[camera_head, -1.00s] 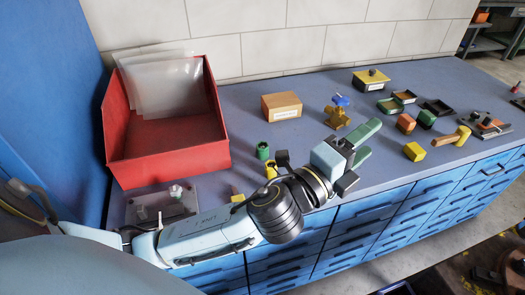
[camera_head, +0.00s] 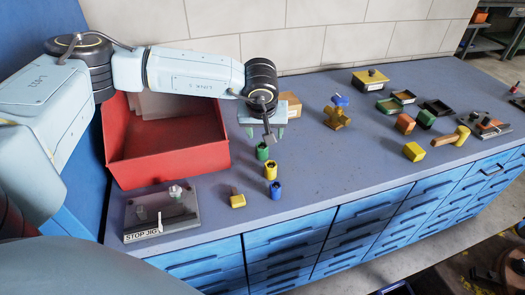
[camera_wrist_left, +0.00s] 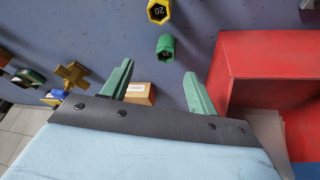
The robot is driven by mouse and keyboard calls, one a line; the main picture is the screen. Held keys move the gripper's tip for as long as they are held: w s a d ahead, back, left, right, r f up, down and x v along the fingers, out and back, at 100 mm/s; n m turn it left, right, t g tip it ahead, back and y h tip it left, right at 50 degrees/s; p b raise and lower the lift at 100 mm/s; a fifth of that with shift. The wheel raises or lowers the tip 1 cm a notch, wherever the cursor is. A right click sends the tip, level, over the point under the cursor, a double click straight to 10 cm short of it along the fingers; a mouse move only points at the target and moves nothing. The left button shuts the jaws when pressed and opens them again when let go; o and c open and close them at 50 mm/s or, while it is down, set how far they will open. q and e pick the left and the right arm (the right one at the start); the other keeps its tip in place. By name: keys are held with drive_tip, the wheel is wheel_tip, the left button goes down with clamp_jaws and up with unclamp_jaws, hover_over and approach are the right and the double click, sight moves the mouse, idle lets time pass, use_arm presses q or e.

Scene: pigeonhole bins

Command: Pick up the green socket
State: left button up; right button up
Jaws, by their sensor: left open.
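In the left wrist view, the socket lies beyond the fingertips (camera_wrist_left: 159,74), roughly centred across the gap and apart from both fingers. My right gripper is in neither view.
A yellow socket (camera_head: 270,170) and a blue socket (camera_head: 275,190) stand in front. A red bin (camera_head: 165,165) is at left, with a stop jig (camera_head: 160,212) before it. A cardboard box (camera_head: 293,100) is partly hidden behind my gripper.

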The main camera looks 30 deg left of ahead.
sight(262, 146)
use_arm(q)
drive_tip(key=shift+y, duration=0.3)
drive_tip(key=x, duration=0.3)
drive_tip(key=a+b+x, duration=0.1)
drive_tip(key=x, duration=0.3)
drive_tip(key=shift+w+a+f, duration=0.1)
drive_tip(key=shift+w+a, duration=0.05)
drive_tip(key=shift+w, duration=0.1)
drive_tip(key=shift+w+a+f, duration=0.1)
drive_tip(key=shift+w+f, duration=0.05)
drive_tip(key=shift+f, duration=0.3)
drive_tip(key=b+x, duration=0.1)
drive_tip(key=x, duration=0.2)
drive_tip(key=shift+w+a+f, duration=0.15)
drive_tip(key=shift+f, duration=0.15)
drive_tip(key=shift+w+f, duration=0.15)
drive_tip(key=shift+f, duration=0.2)
drive_tip(key=shift+a+f, duration=0.1)
drive_tip(key=c, duration=1.1)
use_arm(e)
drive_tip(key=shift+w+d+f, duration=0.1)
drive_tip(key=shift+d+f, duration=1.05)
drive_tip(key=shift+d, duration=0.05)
